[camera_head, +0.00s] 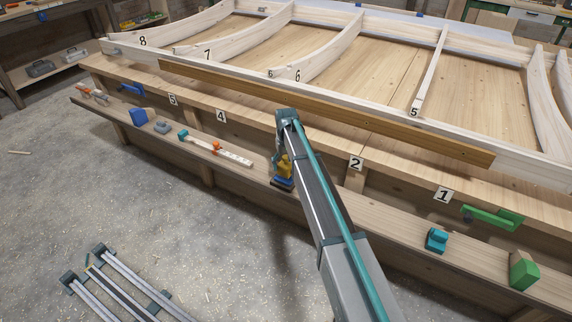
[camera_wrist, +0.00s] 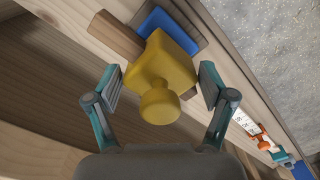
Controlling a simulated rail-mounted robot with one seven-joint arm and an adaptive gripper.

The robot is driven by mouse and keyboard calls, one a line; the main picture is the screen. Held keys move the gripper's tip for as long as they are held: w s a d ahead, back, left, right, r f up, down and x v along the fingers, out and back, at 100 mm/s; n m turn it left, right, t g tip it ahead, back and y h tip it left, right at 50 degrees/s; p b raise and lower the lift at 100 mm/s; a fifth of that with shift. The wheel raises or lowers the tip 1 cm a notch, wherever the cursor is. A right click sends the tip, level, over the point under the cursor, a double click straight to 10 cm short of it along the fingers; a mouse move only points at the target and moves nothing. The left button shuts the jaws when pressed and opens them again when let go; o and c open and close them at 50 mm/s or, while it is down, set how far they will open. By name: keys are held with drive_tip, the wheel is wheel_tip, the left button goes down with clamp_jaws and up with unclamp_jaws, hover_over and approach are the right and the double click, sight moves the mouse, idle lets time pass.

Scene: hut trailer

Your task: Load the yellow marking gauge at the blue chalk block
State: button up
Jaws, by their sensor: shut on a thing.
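The yellow marking gauge (camera_wrist: 162,65) has a yellow body, a round knob and a brown wooden bar (camera_wrist: 117,34). My gripper (camera_wrist: 160,86) is around the yellow body, one finger on each side, shut on it. In the head view the gauge (camera_head: 285,165) shows just left of my arm, at the long shelf. A blue piece on a dark base (camera_head: 282,183) lies right below it there; it also shows past the gauge in the wrist view (camera_wrist: 172,30). A larger blue block (camera_head: 140,117) stands farther left on the shelf. I cannot tell which blue piece is chalk. My fingertips are hidden in the head view.
The narrow shelf (camera_head: 245,178) runs below the workbench edge. A white ruler-like tool (camera_head: 222,151) lies left of the gauge. A teal piece (camera_head: 436,239), a green clamp (camera_head: 492,217) and a green block (camera_head: 523,271) are right. Wooden ribs cover the bench top.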

sight(286, 157)
drive_tip(key=shift+f, duration=0.55)
idle(2.5)
drive_tip(key=shift+r+p, duration=2.4)
drive_tip(key=shift+r, duration=1.15)
